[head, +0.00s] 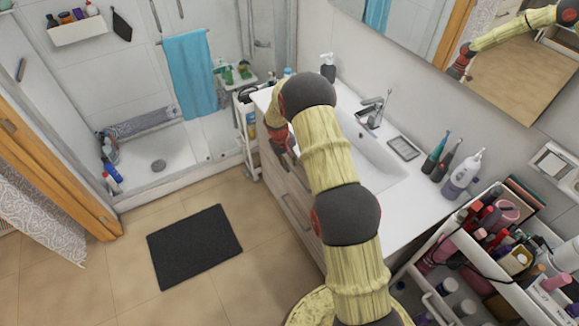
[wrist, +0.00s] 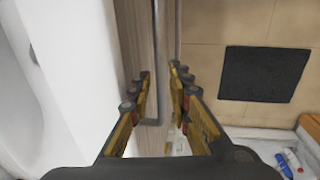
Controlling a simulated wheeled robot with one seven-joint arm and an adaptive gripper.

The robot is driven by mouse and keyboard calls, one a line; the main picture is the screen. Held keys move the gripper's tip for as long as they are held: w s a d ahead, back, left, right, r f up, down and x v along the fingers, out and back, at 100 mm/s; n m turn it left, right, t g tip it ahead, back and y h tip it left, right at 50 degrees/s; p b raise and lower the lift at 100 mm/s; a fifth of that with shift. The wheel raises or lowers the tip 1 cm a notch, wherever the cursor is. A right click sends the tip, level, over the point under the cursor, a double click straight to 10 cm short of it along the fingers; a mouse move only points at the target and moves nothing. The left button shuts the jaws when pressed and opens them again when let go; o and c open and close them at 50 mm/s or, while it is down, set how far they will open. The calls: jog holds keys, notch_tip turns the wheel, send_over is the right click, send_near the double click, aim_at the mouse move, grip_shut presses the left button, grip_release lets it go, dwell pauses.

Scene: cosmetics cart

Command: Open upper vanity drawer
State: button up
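The vanity (head: 400,202) has a white top with a sink and wood-grain drawer fronts. The upper drawer front (wrist: 138,35) shows in the wrist view as a wood-grain strip beside the white top. It looks closed. A long grey handle (wrist: 157,60) runs along it, its bent end lying between my fingers. My gripper (wrist: 160,72) is open, with a finger on either side of the handle; contact is not clear. In the head view my gripper (head: 284,148) is at the drawer front's far end, partly hidden by my arm, which also hides part of the fronts.
A dark mat (head: 195,246) lies on the open tile floor in front of the vanity. A cart (head: 513,283) full of cosmetics stands at the right. Toothbrushes and a bottle (head: 461,176) stand on the vanity top. A narrow white rack (head: 248,135) stands beyond the vanity.

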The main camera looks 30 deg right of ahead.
jog(key=shift+d+f, duration=0.2)
jog(key=shift+f, duration=0.85)
jog(key=shift+c, duration=1.2)
grip_shut()
